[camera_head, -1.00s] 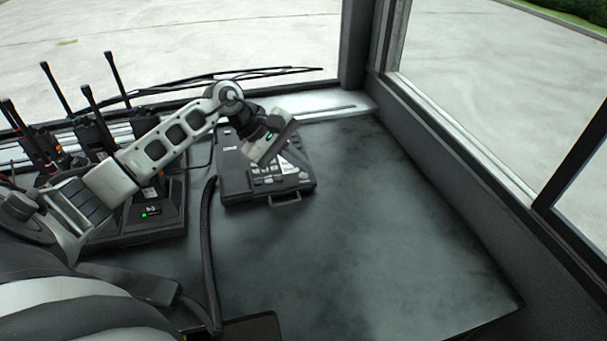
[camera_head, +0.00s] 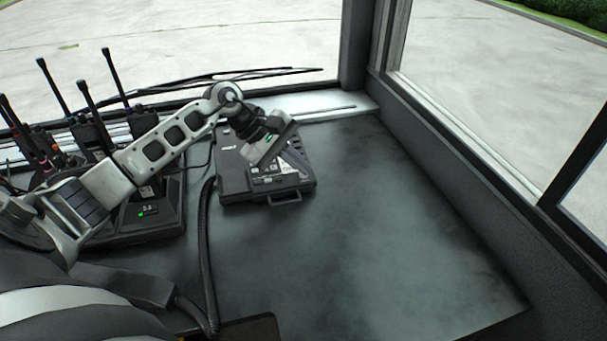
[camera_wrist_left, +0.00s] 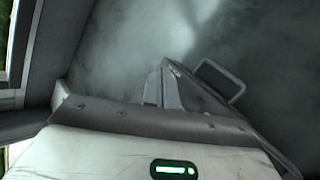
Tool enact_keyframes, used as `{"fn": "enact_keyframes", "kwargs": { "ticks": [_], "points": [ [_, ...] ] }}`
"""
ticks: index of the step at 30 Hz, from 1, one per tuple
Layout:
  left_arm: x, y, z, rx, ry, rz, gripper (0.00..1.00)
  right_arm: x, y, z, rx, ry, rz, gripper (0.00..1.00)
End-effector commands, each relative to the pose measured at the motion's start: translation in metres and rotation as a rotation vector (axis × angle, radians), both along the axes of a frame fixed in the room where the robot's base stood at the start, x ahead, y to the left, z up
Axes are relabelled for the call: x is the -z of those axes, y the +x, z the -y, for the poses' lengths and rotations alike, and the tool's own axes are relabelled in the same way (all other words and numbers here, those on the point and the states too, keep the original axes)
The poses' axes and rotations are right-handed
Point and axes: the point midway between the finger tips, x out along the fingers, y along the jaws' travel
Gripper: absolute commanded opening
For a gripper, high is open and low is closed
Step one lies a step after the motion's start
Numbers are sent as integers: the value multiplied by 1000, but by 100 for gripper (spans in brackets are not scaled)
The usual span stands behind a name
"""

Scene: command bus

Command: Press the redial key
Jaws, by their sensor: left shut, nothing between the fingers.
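A dark, flat phone case (camera_head: 232,182) with a carry handle at its near edge lies on the grey desk. Its light-labelled keypad area (camera_head: 280,197) is partly covered by my left gripper. My left gripper (camera_head: 295,163) is shut and empty, just over the right part of the case. I cannot tell whether its tips touch a key. The redial key cannot be made out. In the left wrist view the shut fingers (camera_wrist_left: 164,84) point down beside the case's edge and its handle (camera_wrist_left: 222,80). My right gripper is not in view.
Several handheld radios with antennas stand in a charger (camera_head: 150,215) to the left. A coiled cord (camera_head: 207,250) runs along the desk left of the case. The desk (camera_head: 380,220) is clear to the right, bounded by the window wall (camera_head: 450,160).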

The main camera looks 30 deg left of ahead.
Motion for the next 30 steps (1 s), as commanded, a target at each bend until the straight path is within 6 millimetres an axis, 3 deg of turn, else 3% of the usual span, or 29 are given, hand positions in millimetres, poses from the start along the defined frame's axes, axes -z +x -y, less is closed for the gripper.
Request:
{"fn": "enact_keyframes", "kwargs": {
  "ticks": [30],
  "points": [
    [4, 0, -1, 0, 1, -1, 0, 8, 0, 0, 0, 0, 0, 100]
  ]
}}
